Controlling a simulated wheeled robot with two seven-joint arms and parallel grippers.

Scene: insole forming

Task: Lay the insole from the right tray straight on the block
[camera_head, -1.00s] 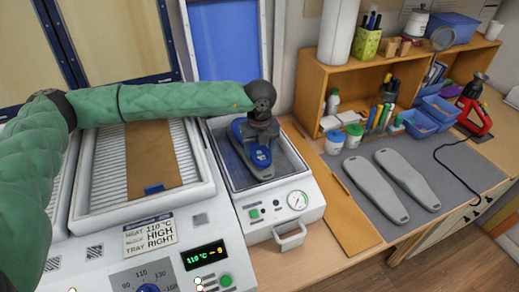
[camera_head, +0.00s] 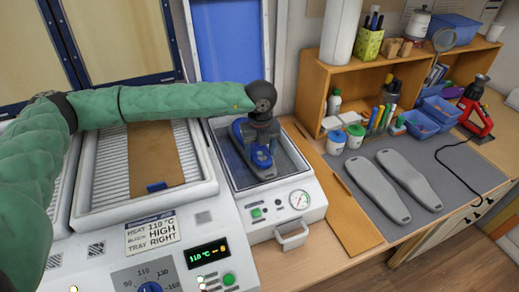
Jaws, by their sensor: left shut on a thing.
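My left gripper (camera_head: 262,146) points down over the open press well at the right of the heater. The gripper covers the middle of the insole. The block is mostly hidden beneath, so I cannot tell whether they touch all along. My right gripper is not in view.
The press (camera_head: 258,222) has a gauge and a front handle. Two grey foot-shaped pieces (camera_head: 378,190) (camera_head: 409,180) lie on a grey mat (camera_head: 455,165). A wooden shelf (camera_head: 315,100), jars, pens and a red tool (camera_head: 473,105) stand behind. A wooden board (camera_head: 350,225) lies beside the press.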

